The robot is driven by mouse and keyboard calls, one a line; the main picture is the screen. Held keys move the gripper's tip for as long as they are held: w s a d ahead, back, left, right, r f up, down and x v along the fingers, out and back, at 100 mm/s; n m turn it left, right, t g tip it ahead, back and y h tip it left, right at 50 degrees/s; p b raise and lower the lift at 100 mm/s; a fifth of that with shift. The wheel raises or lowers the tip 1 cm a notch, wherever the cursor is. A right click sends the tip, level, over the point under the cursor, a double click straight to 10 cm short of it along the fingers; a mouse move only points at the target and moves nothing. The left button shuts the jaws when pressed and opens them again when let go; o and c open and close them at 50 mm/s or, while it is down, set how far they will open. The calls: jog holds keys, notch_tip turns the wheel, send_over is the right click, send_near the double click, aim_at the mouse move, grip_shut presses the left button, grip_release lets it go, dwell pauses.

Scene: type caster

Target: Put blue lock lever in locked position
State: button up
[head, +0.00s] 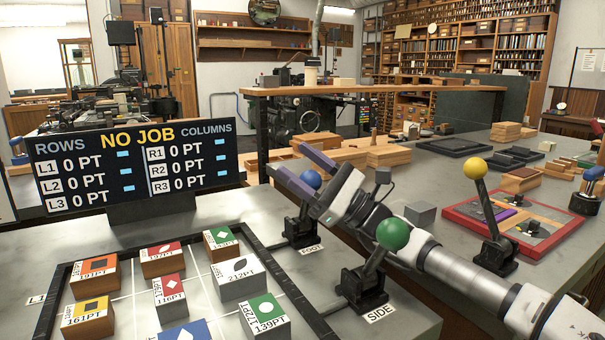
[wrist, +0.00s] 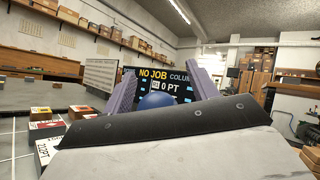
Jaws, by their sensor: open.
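The blue lock lever has a round blue knob (head: 311,179) on a short stem above a black base (head: 300,232), with a label that seems to read "FOOT" in front. The lever stands roughly upright at the right of the type tray. My gripper (head: 289,160) is open, with its purple fingers pointing up and left in the head view. In the wrist view the blue knob (wrist: 157,101) shows between the two fingers (wrist: 160,74), its lower part hidden by my gripper's body. I cannot tell whether a finger touches it. The stem is partly hidden.
A green-knobbed lever (head: 392,234) labelled SIDE stands close to my arm. A yellow-knobbed lever (head: 474,169) is farther right, beside a red-framed tray (head: 462,214). A dark-edged tray (head: 62,281) holds several type blocks. The scoreboard (head: 133,166) reads "NO JOB".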

notch_tip(320, 180, up, 19)
jog(key=p, duration=0.1)
jog(key=shift+f, duration=0.2)
jog(key=shift+c, duration=0.5)
